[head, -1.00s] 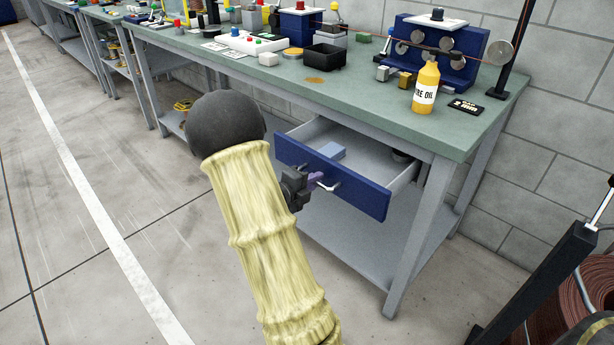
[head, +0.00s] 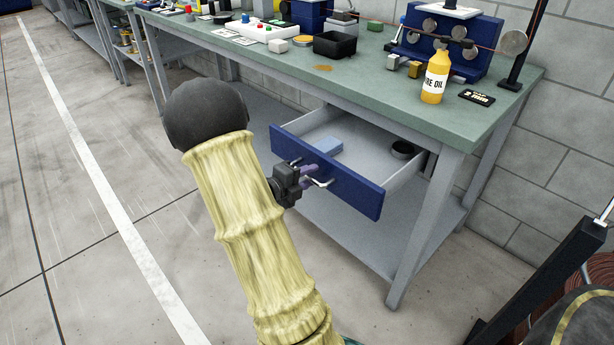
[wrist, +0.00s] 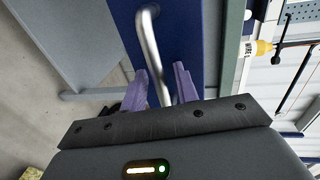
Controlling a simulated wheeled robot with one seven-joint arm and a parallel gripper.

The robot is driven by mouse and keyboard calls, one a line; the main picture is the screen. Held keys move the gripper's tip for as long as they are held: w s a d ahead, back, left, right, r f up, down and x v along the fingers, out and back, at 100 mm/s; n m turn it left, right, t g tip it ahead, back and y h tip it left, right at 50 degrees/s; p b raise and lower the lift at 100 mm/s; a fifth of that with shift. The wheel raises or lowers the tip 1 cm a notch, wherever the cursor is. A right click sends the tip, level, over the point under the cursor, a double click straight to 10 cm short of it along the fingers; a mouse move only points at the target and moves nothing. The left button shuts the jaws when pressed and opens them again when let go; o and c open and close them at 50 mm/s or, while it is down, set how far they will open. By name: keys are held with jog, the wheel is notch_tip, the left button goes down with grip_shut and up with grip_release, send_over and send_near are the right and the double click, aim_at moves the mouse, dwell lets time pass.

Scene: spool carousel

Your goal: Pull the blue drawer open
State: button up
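The blue drawer (head: 345,190) stands well out from under the green-topped bench, its front panel facing me and its grey inside showing. A silver bar handle (head: 321,183) is on its front; in the wrist view the handle (wrist: 152,48) runs up between my purple fingers. My gripper (head: 307,173) is at the drawer front, by the handle. In the wrist view my gripper (wrist: 160,72) has its fingers apart, with a gap beside the bar. The handle's lower end is hidden by my gripper body.
The drawer holds a light blue block (head: 328,146) and a dark round thing (head: 402,149). A yellow oil bottle (head: 435,78) and a black bin (head: 336,45) stand on the bench (head: 370,90). The floor left of my arm is clear.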

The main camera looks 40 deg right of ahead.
jog(key=shift+a, duration=0.1)
jog(key=shift+w+a+r, duration=0.1)
jog(key=shift+a+r, duration=0.1)
jog(key=shift+a, duration=0.3)
jog(key=p+v, duration=0.3)
jog(key=v, duration=1.3)
jog(key=shift+a, duration=0.15)
